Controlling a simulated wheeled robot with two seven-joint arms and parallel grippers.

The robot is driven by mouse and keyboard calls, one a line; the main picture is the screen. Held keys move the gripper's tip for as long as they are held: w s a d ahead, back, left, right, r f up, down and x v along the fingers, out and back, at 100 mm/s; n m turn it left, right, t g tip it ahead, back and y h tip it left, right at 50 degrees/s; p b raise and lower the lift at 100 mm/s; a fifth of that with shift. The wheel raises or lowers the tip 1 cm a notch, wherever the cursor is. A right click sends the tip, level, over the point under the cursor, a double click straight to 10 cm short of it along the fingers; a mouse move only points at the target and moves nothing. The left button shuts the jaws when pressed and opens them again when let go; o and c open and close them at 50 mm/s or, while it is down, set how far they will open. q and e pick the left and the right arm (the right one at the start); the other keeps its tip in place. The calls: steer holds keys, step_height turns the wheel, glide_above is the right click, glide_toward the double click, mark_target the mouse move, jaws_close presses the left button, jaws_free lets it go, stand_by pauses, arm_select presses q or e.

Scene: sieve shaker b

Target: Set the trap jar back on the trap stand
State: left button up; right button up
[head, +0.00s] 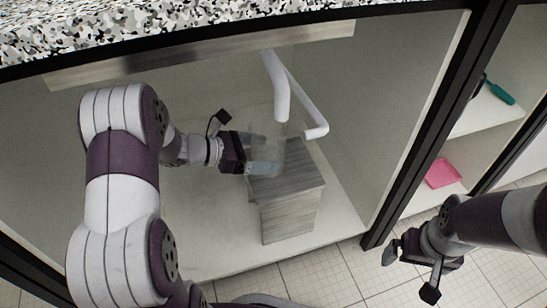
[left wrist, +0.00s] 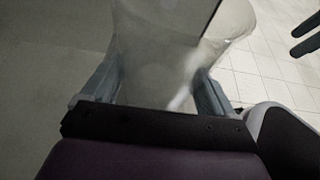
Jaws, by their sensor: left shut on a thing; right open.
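The trap jar (head: 268,130) is a clear, see-through vessel in the cabinet. My left gripper (head: 260,153) is shut on it from the left. In the left wrist view the jar (left wrist: 160,70) fills the space between the two fingers (left wrist: 155,95). The trap stand (head: 290,212), a grey wood-grain block, is just below and right of the jar. The jar overlaps the stand's top in the picture; I cannot tell whether it touches. My right gripper (head: 396,254) is open and empty, outside the cabinet at lower right.
White pipes (head: 278,88) hang down close above the jar and stand. A dark cabinet post (head: 425,125) separates this bay from shelves holding a pink dustpan-like item (head: 443,173) and a teal-handled tool (head: 501,94). The cabinet floor left of the stand is clear.

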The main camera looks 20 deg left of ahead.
arm_select(q)
steer(key=x, duration=0.1)
steer(key=b+x, duration=0.1)
steer(key=x, duration=0.1)
steer(key=shift+d+r+b, duration=0.1)
steer(key=shift+r+b, duration=0.2)
steer(key=shift+w+d+f+b, duration=0.1)
steer(key=shift+d+f+b, duration=0.05)
steer(key=shift+f+b, duration=0.65)
steer(key=shift+r+p, duration=0.3)
steer(key=shift+f, duration=0.15)
steer(key=o, duration=0.9)
